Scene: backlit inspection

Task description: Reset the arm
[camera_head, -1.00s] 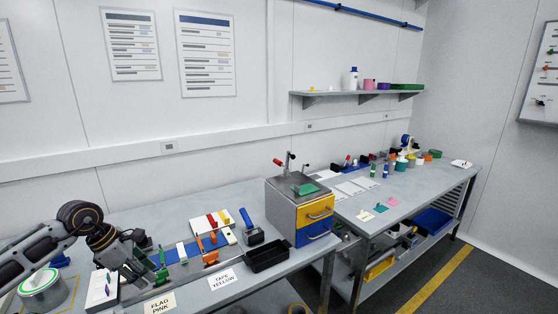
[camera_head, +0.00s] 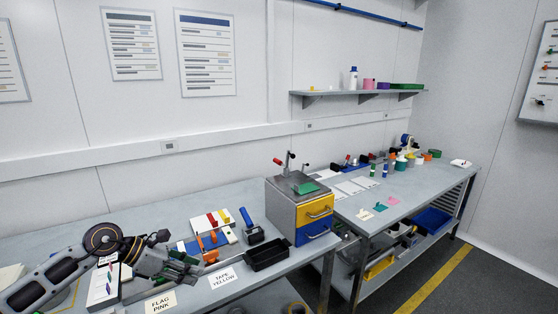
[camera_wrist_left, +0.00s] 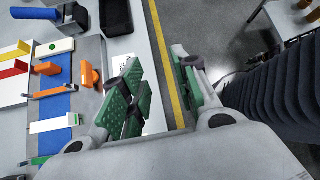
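My left gripper (camera_head: 188,270) reaches in from the lower left of the head view, over the front part of the near bench (camera_head: 120,212). In the left wrist view my left gripper (camera_wrist_left: 162,78) shows two green-padded fingers standing apart, with bench edge and floor visible between them. Nothing is held in it. The gripper lies left of the "TAPE YELLOW" card (camera_head: 222,279) and above the "FLAG PINK" card (camera_head: 160,302) in the picture. My right gripper is not in view.
A black tray (camera_head: 268,256) and a blue-handled tool (camera_head: 247,220) stand right of the gripper. Orange parts (camera_wrist_left: 90,73) and red and yellow pieces lie nearby. A drawer box (camera_head: 300,212) stands at the bench's right end. The back of the bench is fairly clear.

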